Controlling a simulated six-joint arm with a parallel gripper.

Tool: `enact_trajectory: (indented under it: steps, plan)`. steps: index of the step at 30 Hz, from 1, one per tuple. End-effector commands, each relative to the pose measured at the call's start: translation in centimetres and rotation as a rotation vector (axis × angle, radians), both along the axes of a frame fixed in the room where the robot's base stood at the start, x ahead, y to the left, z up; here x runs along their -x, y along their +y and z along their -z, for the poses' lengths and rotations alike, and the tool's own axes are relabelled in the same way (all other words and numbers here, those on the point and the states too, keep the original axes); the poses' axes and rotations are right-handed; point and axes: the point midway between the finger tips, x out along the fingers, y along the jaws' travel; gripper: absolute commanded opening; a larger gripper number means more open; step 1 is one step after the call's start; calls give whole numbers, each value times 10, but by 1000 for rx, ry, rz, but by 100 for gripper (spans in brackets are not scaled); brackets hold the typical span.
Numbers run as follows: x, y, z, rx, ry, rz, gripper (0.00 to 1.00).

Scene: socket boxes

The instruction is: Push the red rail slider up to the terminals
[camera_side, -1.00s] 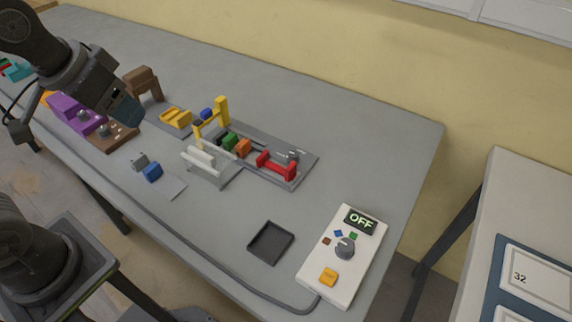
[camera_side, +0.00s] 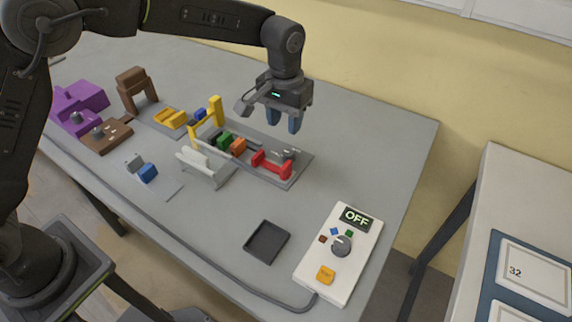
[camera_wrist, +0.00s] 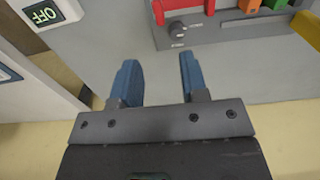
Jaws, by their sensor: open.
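The red rail slider (camera_side: 272,165) sits at the right part of a grey rail plate (camera_side: 292,183), and its edge shows at the top of the wrist view (camera_wrist: 183,6). Green (camera_side: 225,139) and orange (camera_side: 238,146) blocks sit further left along the plate. A grey knob (camera_side: 289,153) is beside the slider, and it also shows in the wrist view (camera_wrist: 177,30). My gripper (camera_side: 284,121) is open and empty, above the table behind the rail plate, apart from the slider. Its blue fingertips (camera_wrist: 157,80) point down. I cannot tell which parts are the terminals.
A white control box (camera_side: 312,270) reading OFF and a dark tray (camera_side: 251,244) lie in front. The table right of the plate is clear.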

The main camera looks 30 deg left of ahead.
Motion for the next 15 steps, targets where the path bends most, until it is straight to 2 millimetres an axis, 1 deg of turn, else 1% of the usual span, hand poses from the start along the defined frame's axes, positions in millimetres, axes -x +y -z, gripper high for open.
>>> enact_trajectory:
  steps: [5,7,11,15]
  plan:
    - [-2,-3,15,-2,7,-1,40]
    - [-1,-2,24,-3,8,-1,40]
    - [-1,-2,50,-3,10,0,40]
    - [-1,-2,79,-3,10,0,40]
